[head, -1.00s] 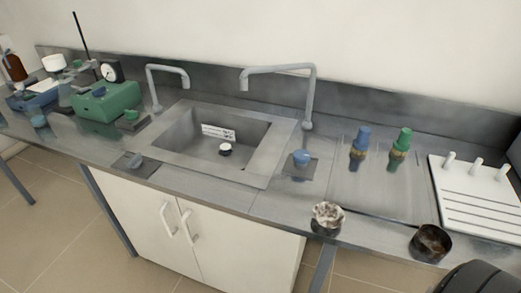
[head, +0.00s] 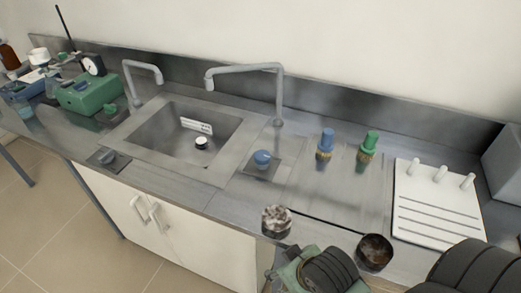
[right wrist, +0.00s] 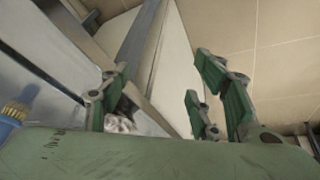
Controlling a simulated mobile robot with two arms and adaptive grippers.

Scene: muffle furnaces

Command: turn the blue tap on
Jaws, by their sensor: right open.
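The blue tap knob (head: 262,159) sits on a square plate on the counter, right of the sink (head: 160,150), below the larger grey swan-neck spout (head: 278,95). My right gripper (head: 285,275) enters at the bottom edge of the head view, in front of the counter and well short of the blue knob. In the right wrist view its green fingers (right wrist: 160,95) are spread and empty. The blue knob cannot be made out in that view. My left gripper is not in view.
A cup of crumpled white stuff (head: 276,221) and a dark round pot (head: 374,253) stand near the counter's front edge, close to my right gripper. A blue brush (head: 325,145), a green brush (head: 369,147) and a white rack (head: 435,205) are further right. A grey knob (head: 107,157) is left.

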